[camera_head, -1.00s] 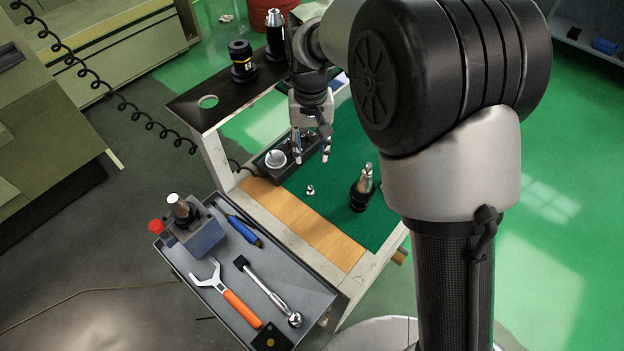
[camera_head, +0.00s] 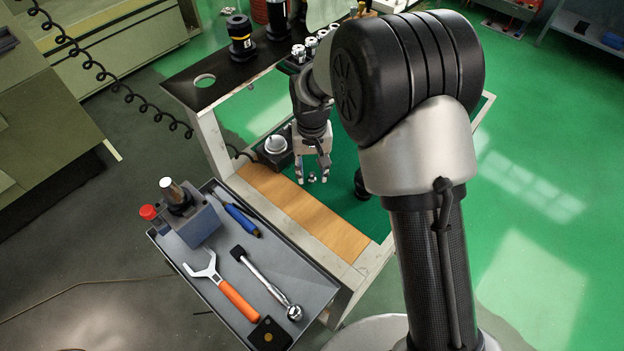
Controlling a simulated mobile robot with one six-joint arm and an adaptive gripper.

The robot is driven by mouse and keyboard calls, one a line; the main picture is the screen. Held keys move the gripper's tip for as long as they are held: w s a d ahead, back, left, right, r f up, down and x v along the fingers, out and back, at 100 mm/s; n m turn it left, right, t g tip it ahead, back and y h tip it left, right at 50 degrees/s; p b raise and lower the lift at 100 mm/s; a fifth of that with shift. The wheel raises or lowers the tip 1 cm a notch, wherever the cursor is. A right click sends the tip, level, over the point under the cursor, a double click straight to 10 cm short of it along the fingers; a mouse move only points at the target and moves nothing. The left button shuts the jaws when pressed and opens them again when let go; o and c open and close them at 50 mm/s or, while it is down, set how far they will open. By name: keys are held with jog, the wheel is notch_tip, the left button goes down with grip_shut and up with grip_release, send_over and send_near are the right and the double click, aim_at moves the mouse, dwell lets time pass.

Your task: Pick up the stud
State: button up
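The stud (camera_head: 312,178) is a small silver piece on the green mat of the cart, close to the wooden strip. My gripper (camera_head: 313,181) points down over it and is open, with one fingertip seen on each side of the stud. I cannot tell whether the fingertips touch the mat or how deep the stud sits between them. The fingers appear apart from the stud.
A black box with a round silver top (camera_head: 275,146) stands just left of my gripper. A dark tool holder (camera_head: 362,184) is to the right, partly behind my arm. A grey tray (camera_head: 262,262) with a wrench (camera_head: 233,296) and ratchet is in front.

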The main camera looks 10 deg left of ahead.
jog(key=shift+f, duration=0.55)
jog(key=shift+r, duration=0.1)
jog(key=shift+c, duration=0.3)
grip_shut()
